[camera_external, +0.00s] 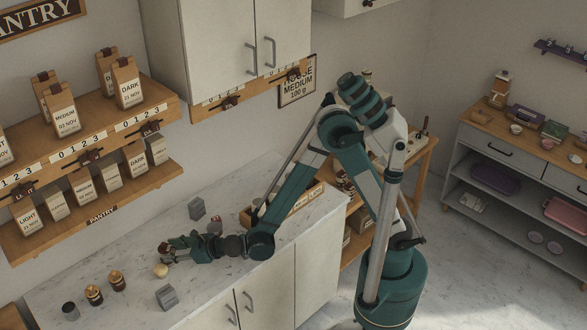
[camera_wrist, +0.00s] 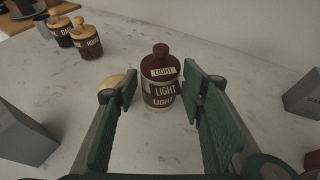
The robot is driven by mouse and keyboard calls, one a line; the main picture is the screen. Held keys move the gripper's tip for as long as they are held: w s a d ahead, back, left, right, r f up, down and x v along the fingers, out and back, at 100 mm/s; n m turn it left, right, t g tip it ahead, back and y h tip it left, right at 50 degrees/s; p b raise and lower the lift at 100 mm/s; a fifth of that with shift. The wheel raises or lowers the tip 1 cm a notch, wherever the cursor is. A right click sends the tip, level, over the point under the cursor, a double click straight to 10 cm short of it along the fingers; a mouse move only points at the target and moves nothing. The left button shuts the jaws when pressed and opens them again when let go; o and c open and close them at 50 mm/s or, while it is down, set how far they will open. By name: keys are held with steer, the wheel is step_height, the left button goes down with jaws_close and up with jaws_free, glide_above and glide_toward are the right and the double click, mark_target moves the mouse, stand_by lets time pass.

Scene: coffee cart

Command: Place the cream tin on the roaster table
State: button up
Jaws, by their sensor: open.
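My gripper (camera_external: 172,252) is open low over the marble counter. In the wrist view its green fingers (camera_wrist: 160,88) stand on either side of a dark brown jar labelled LIGHT (camera_wrist: 162,72), which is upright with a knobbed lid. I see no clear grip on it. A small cream-coloured round thing (camera_external: 160,271) sits beside the gripper on the counter. It is partly hidden behind the left finger in the wrist view (camera_wrist: 114,80). I cannot tell whether it is the cream tin. A wooden table (camera_external: 416,152), possibly the roaster table, stands beyond the counter, partly hidden by my arm.
Two wooden-lidded jars (camera_external: 117,281) (camera_external: 94,295) and a dark cup (camera_external: 70,311) stand at the counter's front left. Shelves of coffee bags (camera_external: 80,186) hang on the wall. A dresser (camera_external: 490,149) stands far right.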

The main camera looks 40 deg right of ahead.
steer(key=v, duration=0.7)
steer(key=shift+s+d+p, duration=0.2)
steer(key=shift+s+p, duration=0.1)
steer(key=shift+p, duration=0.1)
steer(key=shift+r, duration=0.1)
steer(key=shift+c, duration=0.6)
step_height(320, 180, up, 5)
steer(key=m, duration=2.8)
glide_above(160, 246)
steer(key=s+a, duration=0.1)
steer(key=s, duration=0.2)
steer(key=shift+w+a+t+h, duration=0.1)
steer(key=shift+t+h, duration=0.2)
steer(key=shift+h, duration=0.1)
steer(key=m, duration=0.2)
steer(key=w+f+m+b, duration=0.1)
steer(key=m+b, duration=0.1)
steer(key=m, duration=0.1)
steer(key=shift+w+d+f+m+h, duration=0.3)
steer(key=shift+w, duration=0.05)
steer(key=m, duration=0.2)
steer(key=w+m+b, duration=0.1)
steer(key=m, duration=0.1)
steer(key=shift+d+f+h, duration=0.2)
steer(key=shift+f+h, duration=0.1)
